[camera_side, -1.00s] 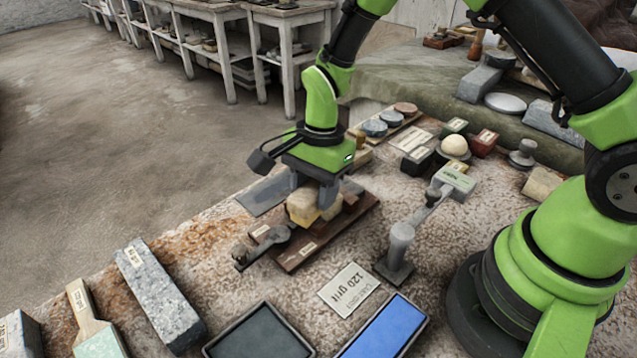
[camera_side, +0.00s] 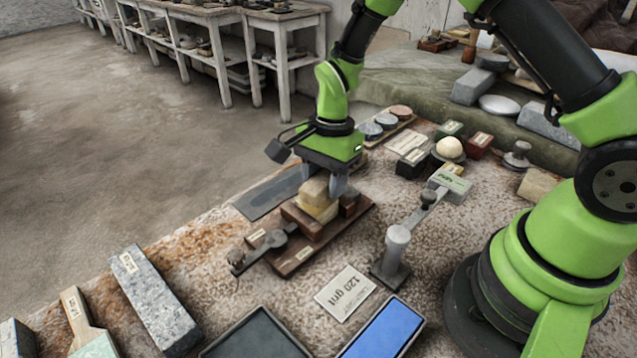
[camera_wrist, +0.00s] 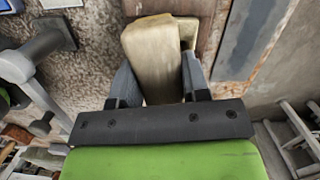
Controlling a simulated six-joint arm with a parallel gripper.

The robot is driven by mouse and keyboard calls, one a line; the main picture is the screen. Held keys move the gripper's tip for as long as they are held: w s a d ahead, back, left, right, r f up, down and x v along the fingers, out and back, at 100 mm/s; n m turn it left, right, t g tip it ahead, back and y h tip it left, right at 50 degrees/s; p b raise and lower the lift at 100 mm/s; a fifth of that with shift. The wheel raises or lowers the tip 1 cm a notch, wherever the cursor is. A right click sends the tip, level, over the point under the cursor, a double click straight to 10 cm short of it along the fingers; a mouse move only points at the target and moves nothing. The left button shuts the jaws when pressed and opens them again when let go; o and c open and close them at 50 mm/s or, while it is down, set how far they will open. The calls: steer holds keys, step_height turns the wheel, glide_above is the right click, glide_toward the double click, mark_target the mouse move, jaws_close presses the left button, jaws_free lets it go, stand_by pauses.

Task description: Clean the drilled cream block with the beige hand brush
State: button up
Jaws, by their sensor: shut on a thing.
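The beige hand brush (camera_side: 314,188) is between the fingers of my gripper (camera_side: 322,181), which is shut on it. In the wrist view the brush (camera_wrist: 150,62) runs away from the fingers of my gripper (camera_wrist: 157,76). The cream block (camera_side: 319,210) sits just under the brush in a dark wooden holder (camera_side: 292,259), between raised brown pieces. I cannot tell whether the bristles touch the block. The drilled holes are not visible. In the wrist view a paler edge beside the brush seems to be the block (camera_wrist: 188,32).
A grey clamp lever (camera_side: 272,243) lies at the holder's left end. A post with an arm (camera_side: 397,250) stands to the right. A dark flat plate (camera_side: 270,194) lies behind left. A 120 grit card (camera_side: 345,293) and a blue tray (camera_side: 383,330) are in front.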

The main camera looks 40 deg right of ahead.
mark_target(311, 189)
steer(key=shift+d, duration=0.2)
steer(key=shift+a, duration=0.1)
steer(key=shift+s+a, duration=0.2)
steer(key=shift+a, duration=0.85)
steer(key=shift+s+a, duration=0.15)
steer(key=shift+a, duration=0.9)
steer(key=shift+d, duration=0.1)
steer(key=shift+w+d, duration=0.2)
steer(key=shift+d, duration=0.85)
steer(key=shift+w+d, duration=0.15)
steer(key=shift+d, duration=0.9)
steer(key=shift+a, duration=0.1)
steer(key=shift+s+a+r, duration=0.2)
steer(key=shift+a+r, duration=0.5)
steer(key=shift+a, duration=0.35)
